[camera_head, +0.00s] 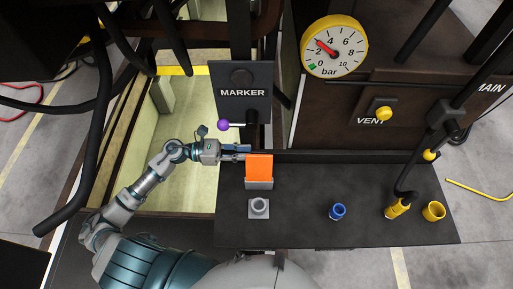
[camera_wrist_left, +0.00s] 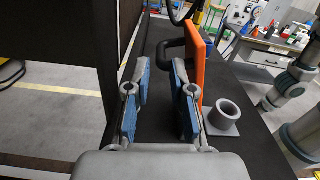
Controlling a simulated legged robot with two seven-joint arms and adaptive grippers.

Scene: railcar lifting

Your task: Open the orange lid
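The orange lid (camera_head: 259,165) stands upright on the dark shelf, with a grey piece at its lower edge in the head view. A round grey socket (camera_head: 259,207) sits in front of it. In the left wrist view the lid (camera_wrist_left: 200,65) shows nearly edge-on, with a dark loop-shaped part on its left face. The grey socket (camera_wrist_left: 223,115) is to its right. My left gripper (camera_head: 236,150) is just left of the lid; its blue-padded fingers (camera_wrist_left: 160,82) are apart with nothing clearly between them. The right finger overlaps the lid's edge in view; I cannot tell whether they touch. My right gripper is out of view.
The dark shelf (camera_head: 300,225) also carries a blue fitting (camera_head: 337,211) and yellow fittings (camera_head: 433,211). The MARKER panel (camera_head: 240,78) and a purple-knobbed lever (camera_head: 224,125) are close above my left gripper. A gauge (camera_head: 334,47) and black hoses are around.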

